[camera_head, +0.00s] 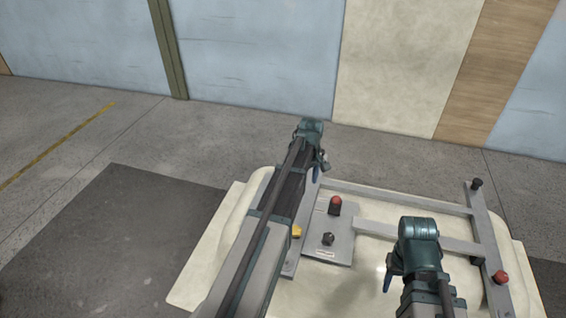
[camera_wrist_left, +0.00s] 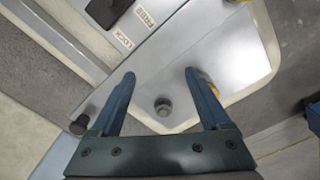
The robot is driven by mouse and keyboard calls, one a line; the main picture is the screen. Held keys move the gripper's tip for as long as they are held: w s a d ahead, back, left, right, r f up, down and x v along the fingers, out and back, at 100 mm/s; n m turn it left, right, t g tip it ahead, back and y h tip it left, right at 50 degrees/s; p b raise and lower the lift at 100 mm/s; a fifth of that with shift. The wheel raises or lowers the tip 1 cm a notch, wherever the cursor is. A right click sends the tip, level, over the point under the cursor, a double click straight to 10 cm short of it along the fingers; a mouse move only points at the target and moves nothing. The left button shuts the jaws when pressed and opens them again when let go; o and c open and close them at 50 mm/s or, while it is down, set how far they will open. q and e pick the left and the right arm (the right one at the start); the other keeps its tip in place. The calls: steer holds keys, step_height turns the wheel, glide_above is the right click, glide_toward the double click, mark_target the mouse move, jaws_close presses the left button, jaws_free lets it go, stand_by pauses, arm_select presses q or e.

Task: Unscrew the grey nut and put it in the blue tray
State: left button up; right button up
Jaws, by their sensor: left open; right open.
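In the left wrist view a small round grey piece (camera_wrist_left: 163,107), which may be the grey nut, sits on a bare metal plate between my left fingers. My left gripper (camera_wrist_left: 160,76) is open, its two blue fingers apart on either side of that piece in the picture. I cannot tell how far above the plate they are. In the head view my left gripper (camera_head: 318,168) is mostly hidden by its own arm. My right gripper (camera_head: 388,276) is open over the right part of the cream shell, partly hidden by its wrist.
The cream shell (camera_head: 205,272) carries a metal frame (camera_head: 400,200). On it are red knobs (camera_head: 335,205) (camera_head: 501,278), dark knobs (camera_head: 328,239) (camera_head: 476,185) and a yellow piece (camera_head: 296,231). A dark mat (camera_head: 110,235) lies on the open floor at left.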

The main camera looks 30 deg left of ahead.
arm_select(q)
steer(key=w+a+n, duration=0.2)
steer(key=a, duration=0.2)
steer(key=w+a+n, duration=0.1)
steer(key=a+n, duration=0.1)
steer(key=a, duration=0.2)
steer(key=w+a+n, duration=0.2)
steer(key=a, duration=0.2)
steer(key=shift+w+f+n, duration=0.35)
steer(key=shift+n, duration=0.05)
steer(key=shift+a, duration=0.3)
step_height(320, 180, down, 8)
steer(key=b, duration=0.8)
steer(key=shift+b, duration=0.3)
jaws_close()
steer(key=n, duration=1.3)
steer(key=shift+s+n, duration=0.1)
steer(key=shift+n, duration=0.2)
